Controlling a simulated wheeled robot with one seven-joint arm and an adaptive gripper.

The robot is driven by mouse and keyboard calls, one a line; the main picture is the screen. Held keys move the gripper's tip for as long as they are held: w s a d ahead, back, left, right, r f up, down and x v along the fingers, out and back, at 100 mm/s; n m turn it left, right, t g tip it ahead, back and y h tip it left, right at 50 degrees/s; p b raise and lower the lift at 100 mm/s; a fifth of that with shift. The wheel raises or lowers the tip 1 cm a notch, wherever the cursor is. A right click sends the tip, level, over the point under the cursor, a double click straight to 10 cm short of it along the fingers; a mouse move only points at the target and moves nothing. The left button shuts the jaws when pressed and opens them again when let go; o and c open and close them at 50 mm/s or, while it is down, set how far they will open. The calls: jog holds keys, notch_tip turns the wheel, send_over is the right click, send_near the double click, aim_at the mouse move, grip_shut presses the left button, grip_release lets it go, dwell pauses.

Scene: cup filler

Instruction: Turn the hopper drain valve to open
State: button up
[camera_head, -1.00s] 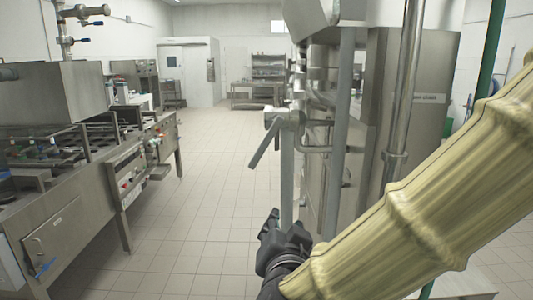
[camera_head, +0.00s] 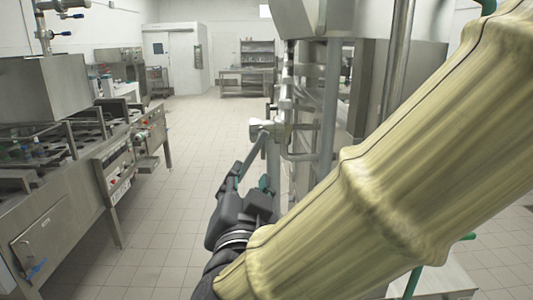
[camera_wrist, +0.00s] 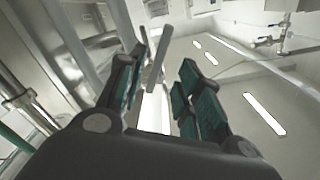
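The drain valve (camera_head: 262,129) is on the piping of the steel machine, near the middle of the head view. Its flat grey lever (camera_head: 256,149) slants down and to the left from the valve body. My gripper (camera_head: 247,180) is at the lower end of the lever, with its fingers apart. In the wrist view the lever (camera_wrist: 158,58) shows between the two teal-padded fingers of my gripper (camera_wrist: 164,65). Gaps show on both sides of it, so it does not look gripped. The lever's lower end is partly hidden by my gripper in the head view.
Vertical steel pipes (camera_head: 329,105) stand right of the valve, close to my arm. A steel cooking line (camera_head: 60,225) runs along the left. The tiled floor (camera_head: 175,215) between is clear. A steel table (camera_head: 246,78) stands at the back.

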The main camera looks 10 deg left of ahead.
aim_at(247, 165)
jog(key=shift+p+x, duration=1.8)
jog(key=shift+x, duration=2.6)
jog(key=shift+s+f, duration=0.1)
jog(key=shift+c, duration=0.2)
grip_shut()
